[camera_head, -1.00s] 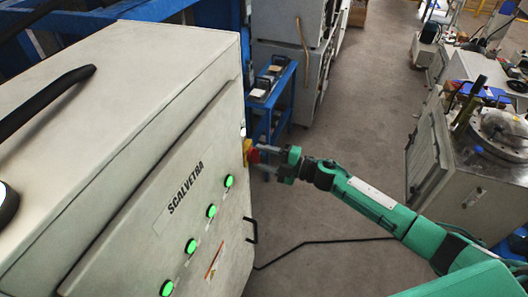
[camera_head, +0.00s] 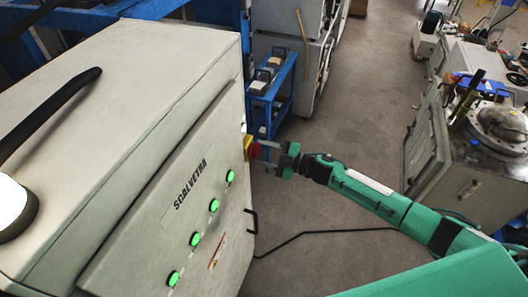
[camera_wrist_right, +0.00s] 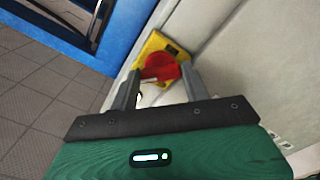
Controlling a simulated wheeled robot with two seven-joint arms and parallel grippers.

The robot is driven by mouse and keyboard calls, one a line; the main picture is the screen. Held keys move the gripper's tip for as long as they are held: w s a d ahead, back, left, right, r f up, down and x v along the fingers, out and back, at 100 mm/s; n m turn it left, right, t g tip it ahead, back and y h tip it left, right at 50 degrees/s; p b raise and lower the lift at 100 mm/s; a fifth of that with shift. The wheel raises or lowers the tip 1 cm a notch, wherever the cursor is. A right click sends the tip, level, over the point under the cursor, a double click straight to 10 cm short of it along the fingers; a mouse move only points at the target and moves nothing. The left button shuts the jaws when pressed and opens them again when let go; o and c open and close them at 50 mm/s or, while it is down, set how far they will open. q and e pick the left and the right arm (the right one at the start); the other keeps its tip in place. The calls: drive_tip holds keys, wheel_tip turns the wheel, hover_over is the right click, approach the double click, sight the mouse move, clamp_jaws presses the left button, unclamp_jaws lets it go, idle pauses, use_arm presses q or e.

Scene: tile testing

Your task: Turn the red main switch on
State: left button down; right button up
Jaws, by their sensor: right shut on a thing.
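The red main switch (camera_head: 255,151) is a red knob on a yellow plate (camera_head: 248,147) at the edge of the grey SCALVETRA cabinet's front panel (camera_head: 150,215). In the right wrist view the red knob (camera_wrist_right: 161,68) stands on its yellow plate (camera_wrist_right: 150,47), between the tips of the two grey fingers. My right gripper (camera_head: 263,152) is shut on the knob, reaching it from the right. It also shows in the right wrist view (camera_wrist_right: 160,82). The fingers partly hide the knob, and its exact turn angle is hard to tell. My left gripper is not in view.
Several lit green buttons (camera_head: 214,206) run along the panel. A black handle (camera_head: 251,221) sticks out below the switch. A blue cart (camera_head: 272,95) stands behind the cabinet. The floor between is open.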

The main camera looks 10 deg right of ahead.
drive_tip(key=o, duration=1)
drive_tip(key=b+v, duration=0.5)
drive_tip(key=v, duration=0.9)
drive_tip(key=shift+b, duration=0.35)
drive_tip(key=shift+w, duration=0.1)
